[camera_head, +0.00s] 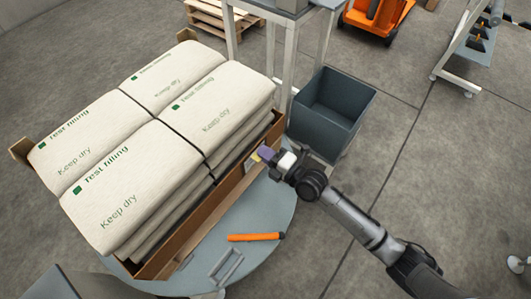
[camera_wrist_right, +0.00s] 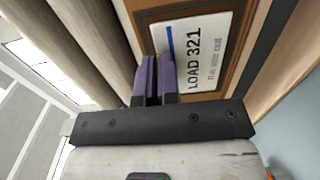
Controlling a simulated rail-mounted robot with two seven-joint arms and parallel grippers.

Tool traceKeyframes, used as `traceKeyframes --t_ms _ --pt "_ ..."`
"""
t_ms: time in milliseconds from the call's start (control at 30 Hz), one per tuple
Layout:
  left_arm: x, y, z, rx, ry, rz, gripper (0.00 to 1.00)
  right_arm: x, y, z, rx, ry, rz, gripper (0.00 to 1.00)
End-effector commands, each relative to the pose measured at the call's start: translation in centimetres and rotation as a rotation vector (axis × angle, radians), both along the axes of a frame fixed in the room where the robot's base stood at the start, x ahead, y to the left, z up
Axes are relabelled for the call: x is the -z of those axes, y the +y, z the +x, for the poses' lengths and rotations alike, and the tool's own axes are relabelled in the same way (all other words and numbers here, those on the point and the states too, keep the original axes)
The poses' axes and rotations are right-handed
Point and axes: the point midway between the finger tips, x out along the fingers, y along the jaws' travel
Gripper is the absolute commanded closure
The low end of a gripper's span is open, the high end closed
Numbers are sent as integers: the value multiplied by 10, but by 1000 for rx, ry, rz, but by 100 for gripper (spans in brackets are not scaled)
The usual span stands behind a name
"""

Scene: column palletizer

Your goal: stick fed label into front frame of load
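The load (camera_head: 155,130) is a stack of white sacks marked "Keep dry" on a brown base. In the right wrist view a white label (camera_wrist_right: 205,60) reading "LOAD 321", with a blue stripe, lies inside a brown front frame (camera_wrist_right: 143,18). My right gripper (camera_head: 262,154) is at the load's front side. Its purple fingers (camera_wrist_right: 157,62) are close together with a thin dark gap, over the label's left edge by the stripe. The right finger covers part of that edge, so I cannot tell whether the label is pinched. My left gripper is not in view.
A round grey-blue table (camera_head: 265,215) under the load carries an orange tool (camera_head: 256,237) and a grey metal bracket (camera_head: 227,267). A dark blue-grey bin (camera_head: 330,112) stands behind my right gripper. An orange machine (camera_head: 375,18) is at the back. The floor at right is mostly clear.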

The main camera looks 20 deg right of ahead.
Motion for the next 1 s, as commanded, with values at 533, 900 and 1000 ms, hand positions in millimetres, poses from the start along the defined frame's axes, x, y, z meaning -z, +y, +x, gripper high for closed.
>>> traceKeyframes --t_ms 533,900,1000 --pt "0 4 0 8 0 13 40 0 1 1 0 1 1 88" --pt "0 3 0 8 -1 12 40 0 1 1 0 1 1 67" --pt "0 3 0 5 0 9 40 0 0 0 0 0 0 67"
